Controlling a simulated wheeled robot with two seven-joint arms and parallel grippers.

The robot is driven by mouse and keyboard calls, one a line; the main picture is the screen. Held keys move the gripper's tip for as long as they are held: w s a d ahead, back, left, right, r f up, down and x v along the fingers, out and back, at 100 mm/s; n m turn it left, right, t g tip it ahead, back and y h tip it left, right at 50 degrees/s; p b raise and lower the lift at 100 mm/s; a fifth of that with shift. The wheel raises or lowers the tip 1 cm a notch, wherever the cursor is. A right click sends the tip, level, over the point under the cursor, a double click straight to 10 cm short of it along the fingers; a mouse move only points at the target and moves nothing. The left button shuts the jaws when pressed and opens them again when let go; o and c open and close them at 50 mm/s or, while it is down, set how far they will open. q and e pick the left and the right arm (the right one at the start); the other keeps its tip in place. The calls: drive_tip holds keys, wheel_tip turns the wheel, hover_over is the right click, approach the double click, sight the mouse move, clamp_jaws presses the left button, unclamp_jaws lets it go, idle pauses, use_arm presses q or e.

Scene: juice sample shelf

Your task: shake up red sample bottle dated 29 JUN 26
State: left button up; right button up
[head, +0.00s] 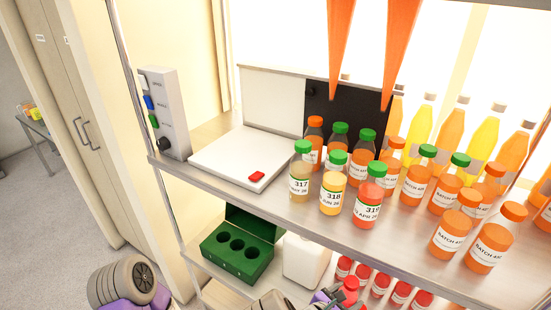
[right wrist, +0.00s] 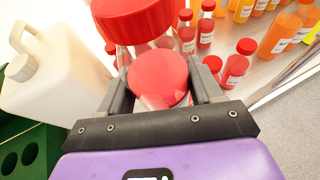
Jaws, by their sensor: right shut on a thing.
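My right gripper (head: 337,299) is at the bottom edge of the head view, by the lower shelf, and is shut on a red-capped bottle (head: 350,285). In the right wrist view the bottle's large red cap (right wrist: 130,18) rises above the gripper (right wrist: 160,90), with clear wall below it and red between the two fingers. Its label and date cannot be read. Several other red-capped bottles (head: 380,286) stand on the lower shelf, and some show behind the held one in the right wrist view (right wrist: 236,63). My left gripper is out of view.
The upper shelf (head: 290,215) holds a white device (head: 240,155), green-capped bottles (head: 300,182) and several orange bottles (head: 450,235). On the lower shelf stand a green block with holes (head: 237,262) and a white jug (head: 306,262), close left of my right gripper.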

drive_tip(key=s+d, duration=0.2)
drive_tip(key=d, duration=0.2)
drive_tip(key=w+a, duration=0.3)
drive_tip(key=a, duration=0.3)
drive_tip(key=shift+w+a, duration=0.25)
drive_tip(key=shift+a, duration=0.1)
drive_tip(key=shift+a, duration=0.1)
